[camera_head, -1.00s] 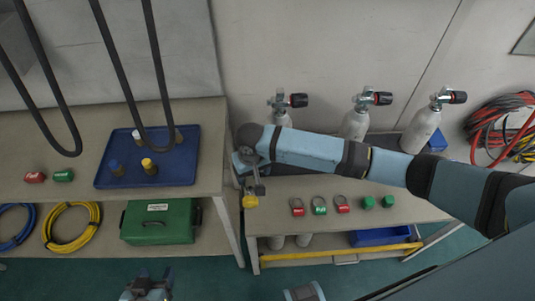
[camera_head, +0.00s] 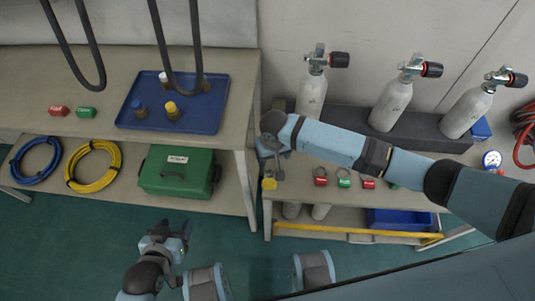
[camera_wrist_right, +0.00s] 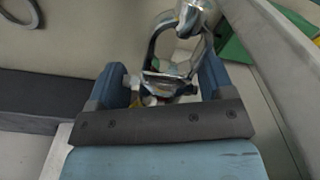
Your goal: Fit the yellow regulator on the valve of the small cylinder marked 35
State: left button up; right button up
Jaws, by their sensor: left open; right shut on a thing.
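My right gripper (camera_head: 271,155) is shut on the yellow regulator (camera_head: 269,183), which hangs below it at the left end of the bench. In the right wrist view, shiny metal, apparently the regulator's clamp (camera_wrist_right: 178,48), sits between the fingers (camera_wrist_right: 160,88). Three pale cylinders with metal valves and black knobs stand at the back: a left one (camera_head: 311,94), a middle one (camera_head: 389,106) and a right one (camera_head: 465,113). I cannot read a 35 on any. The regulator is apart from their valves. My left gripper (camera_head: 179,236) is open and empty over the floor.
A blue tray (camera_head: 140,124) with several capped items lies on the left table. Red and green tags (camera_head: 344,181) lie on the bench, partly behind my right arm. A gauge (camera_head: 491,159) is at right. A green case (camera_head: 176,172) sits on the lower shelf. Hoses hang above the tray.

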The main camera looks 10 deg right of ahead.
jog(key=shift+s+d+f+b, duration=0.1)
jog(key=shift+s+d+b, duration=0.2)
jog(key=shift+d, duration=0.65)
jog(key=shift+s+d+b, duration=0.2)
jog(key=shift+d+b, duration=0.05)
jog(key=shift+d, duration=0.7)
jog(key=shift+p, duration=0.3)
jog(key=shift+s+d+p, duration=0.1)
jog(key=shift+d+p, duration=0.1)
jog(key=shift+p, duration=0.25)
jog(key=shift+f, duration=0.15)
jog(key=shift+f, duration=0.1)
jog(key=shift+f, duration=0.35)
